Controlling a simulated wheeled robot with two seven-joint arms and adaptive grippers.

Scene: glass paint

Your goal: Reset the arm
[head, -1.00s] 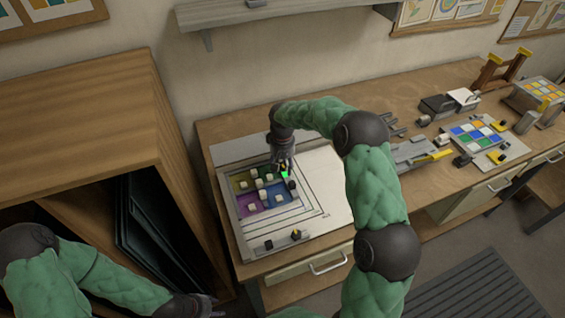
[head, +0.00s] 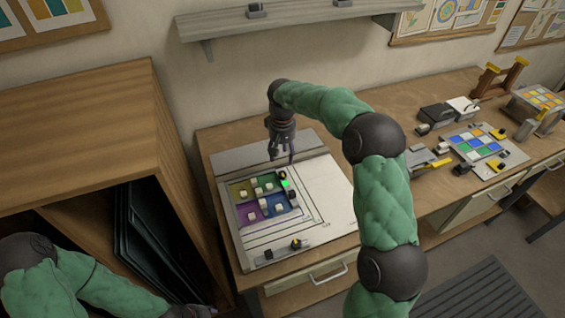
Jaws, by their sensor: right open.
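My right gripper (head: 283,155) is open and empty. It points down over the back part of the white board (head: 328,190), above the coloured glass panel (head: 240,190). The panel has olive, green, purple and blue sections with several small pale blocks on them. A bright green piece (head: 285,184) and a small dark-and-yellow piece (head: 282,174) sit at the panel's right edge, below the gripper and apart from it. My left arm comes in at the lower left; its gripper is at the bottom edge, dark and mostly cut off (head: 190,312).
A wooden cabinet (head: 75,125) with dark panels (head: 150,240) inside stands at the left. A wall shelf (head: 290,18) runs above the bench. Further right on the bench (head: 455,185) are a colour-tile board (head: 478,142), grey blocks and a wooden stand (head: 500,77).

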